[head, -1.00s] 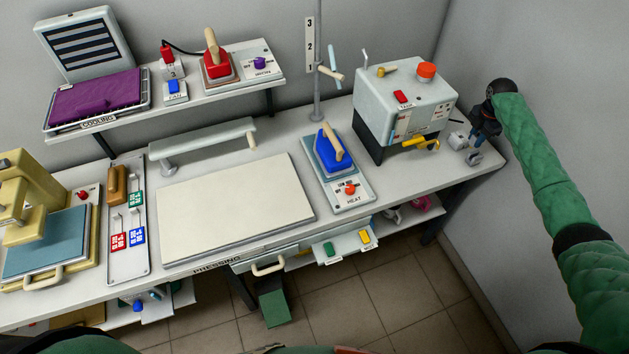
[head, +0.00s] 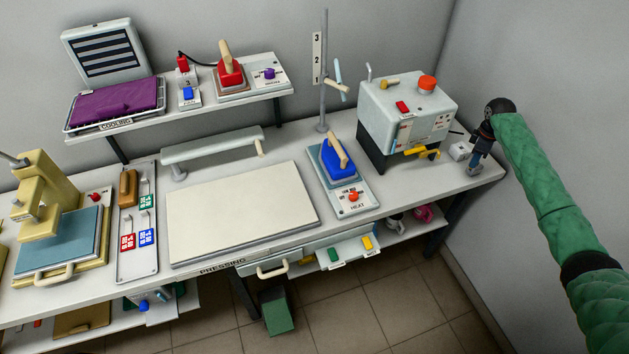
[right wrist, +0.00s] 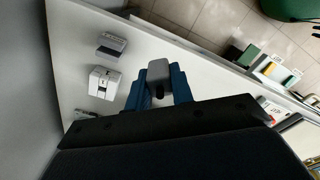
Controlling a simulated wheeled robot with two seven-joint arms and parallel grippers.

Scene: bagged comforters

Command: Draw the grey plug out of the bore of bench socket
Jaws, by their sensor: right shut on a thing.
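In the right wrist view, the grey plug (right wrist: 158,70) sits between the blue fingers of my right gripper (right wrist: 158,88), which are shut on it. In the head view, my right gripper (head: 475,167) points down at the right end of the bench and covers most of the plug. A white block (head: 459,150), perhaps the bench socket, stands just left of it; it also shows in the right wrist view (right wrist: 103,82). The bore is not clearly visible, and I cannot tell whether the plug is still in it. My left gripper is out of view.
A grey-white machine (head: 408,108) with a red knob stands left of my right gripper. A blue iron (head: 337,160) and a pressing board (head: 242,213) are further left. A small grey block (right wrist: 110,45) lies near the white block. The wall is close on the right.

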